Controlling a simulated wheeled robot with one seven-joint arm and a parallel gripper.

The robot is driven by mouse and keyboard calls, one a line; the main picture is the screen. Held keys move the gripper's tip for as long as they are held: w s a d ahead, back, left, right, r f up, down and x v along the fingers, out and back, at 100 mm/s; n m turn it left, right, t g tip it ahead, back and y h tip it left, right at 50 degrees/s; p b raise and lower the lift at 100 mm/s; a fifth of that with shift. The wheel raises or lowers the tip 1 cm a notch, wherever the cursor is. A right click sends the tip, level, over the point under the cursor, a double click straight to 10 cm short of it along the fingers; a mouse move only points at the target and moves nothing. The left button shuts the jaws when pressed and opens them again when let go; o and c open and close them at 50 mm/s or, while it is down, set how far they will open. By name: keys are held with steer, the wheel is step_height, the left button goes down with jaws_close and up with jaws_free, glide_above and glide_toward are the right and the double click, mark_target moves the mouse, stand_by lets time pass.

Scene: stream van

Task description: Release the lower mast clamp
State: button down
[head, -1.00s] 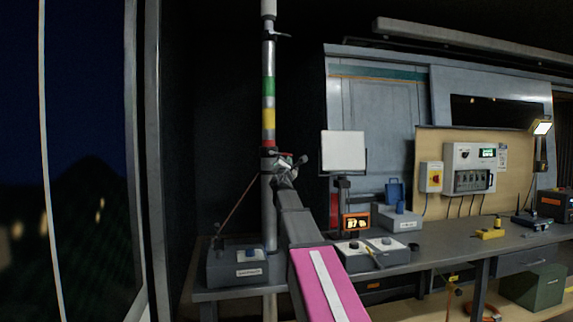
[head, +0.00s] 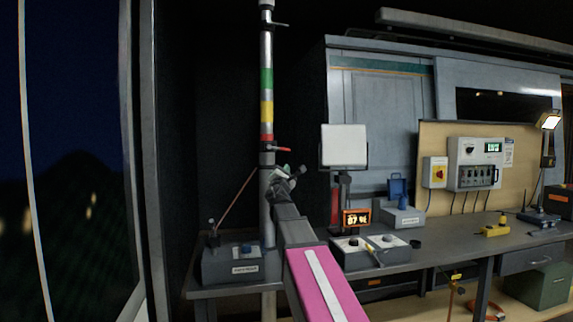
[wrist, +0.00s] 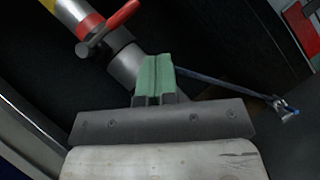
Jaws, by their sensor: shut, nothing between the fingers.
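The mast (head: 266,55) is a vertical grey pole with green, yellow and red bands. A clamp lever with a red handle (head: 281,149) sticks out to the right just below the red band. In the wrist view the red handle (wrist: 112,25) points up and right from its grey pivot, across the mast (wrist: 124,62). My gripper (head: 284,170) is just below the handle, in front of or beside the mast. Its green fingertips (wrist: 155,72) are together and empty, apart from the handle. They hide part of the mast. A smaller lever (head: 276,24) sits high on the mast.
A bench (head: 440,246) runs to the right, with a grey control box (head: 232,268) by the mast foot and a two-knob box (head: 370,252). A white panel on a stand (head: 344,146) rises right of my gripper. A thin rod (head: 236,197) leans left of the mast.

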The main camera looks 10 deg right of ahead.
steer(key=s+f, duration=0.4)
steer(key=s, duration=0.2)
steer(key=shift+a, duration=0.3)
steer(key=shift+s, duration=0.1)
